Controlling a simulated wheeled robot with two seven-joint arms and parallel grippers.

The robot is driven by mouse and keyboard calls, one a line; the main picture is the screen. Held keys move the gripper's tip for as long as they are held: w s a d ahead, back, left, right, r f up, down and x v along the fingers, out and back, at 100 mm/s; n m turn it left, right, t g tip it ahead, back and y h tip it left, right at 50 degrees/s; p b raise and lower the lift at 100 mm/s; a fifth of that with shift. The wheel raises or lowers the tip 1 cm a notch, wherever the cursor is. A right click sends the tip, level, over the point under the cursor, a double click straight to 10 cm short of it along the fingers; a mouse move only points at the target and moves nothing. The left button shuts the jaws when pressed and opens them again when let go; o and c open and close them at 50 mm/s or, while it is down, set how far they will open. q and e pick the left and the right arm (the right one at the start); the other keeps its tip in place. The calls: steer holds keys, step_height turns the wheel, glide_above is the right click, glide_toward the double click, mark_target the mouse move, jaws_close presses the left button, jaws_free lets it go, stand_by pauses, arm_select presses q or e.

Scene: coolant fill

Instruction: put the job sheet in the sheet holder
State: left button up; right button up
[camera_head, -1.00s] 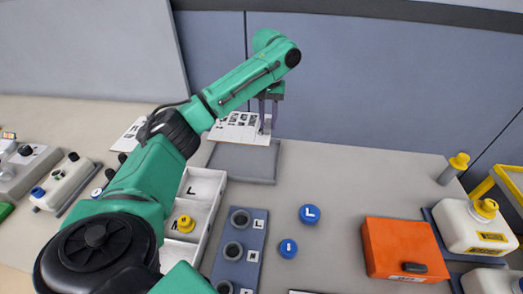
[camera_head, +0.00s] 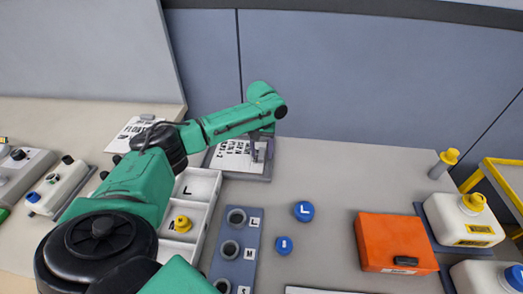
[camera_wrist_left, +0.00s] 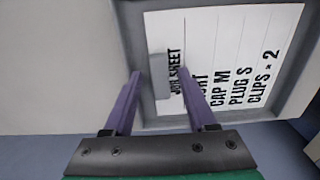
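The job sheet (camera_head: 232,156), white with black print, lies inside the grey sheet holder (camera_head: 219,174) at the back of the bench. In the left wrist view the sheet (camera_wrist_left: 225,50) lies within the holder's raised rim (camera_wrist_left: 133,40), with a small grey tab (camera_wrist_left: 160,76) at its edge. My left gripper (camera_head: 262,154) is just over the right part of the sheet. In the left wrist view its purple fingers (camera_wrist_left: 160,74) stand apart on either side of the tab, seemingly without gripping it. My right gripper is not in view.
A white tray (camera_head: 206,187) with a yellow cap (camera_head: 182,224) and a blue-grey cap rack (camera_head: 234,248) stand in front of the holder. Blue caps (camera_head: 305,211) and an orange box (camera_head: 395,241) lie to the right. Another printed paper (camera_head: 128,134) lies left of the holder.

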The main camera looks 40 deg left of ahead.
arm_select(q)
step_height(320, 180, up, 12)
steer(key=b, duration=0.1)
stand_by(0.5)
steer(key=shift+r, duration=0.1)
